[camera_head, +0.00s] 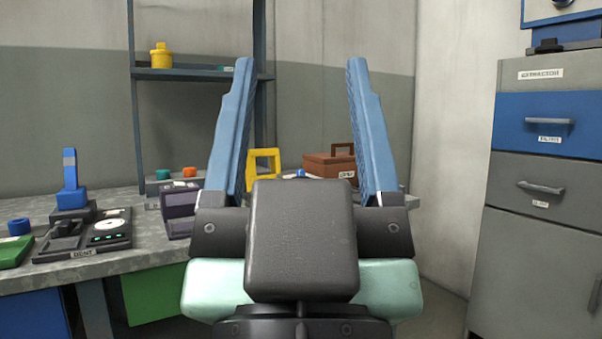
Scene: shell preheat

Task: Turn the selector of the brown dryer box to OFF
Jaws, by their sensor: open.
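The brown box (324,165) with a dark carry handle stands at the back of the bench. It carries a small white label too small to read with certainty. Its right end is partly hidden behind the right finger of my gripper (300,64), and its lower part is cut off by the gripper body. I cannot make out its selector or the setting. My gripper is in the foreground with its two blue fingers spread wide, pointing up in the picture. Nothing is between the fingers close up; the box shows beyond them.
A yellow frame-shaped object (264,157) stands left of the box. A dark purple box (178,206), a black device with a blue upright (71,190) and a blue ring (19,226) are on the grey bench (140,252). A shelf (195,74) rises behind. A drawer cabinet (546,180) stands right.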

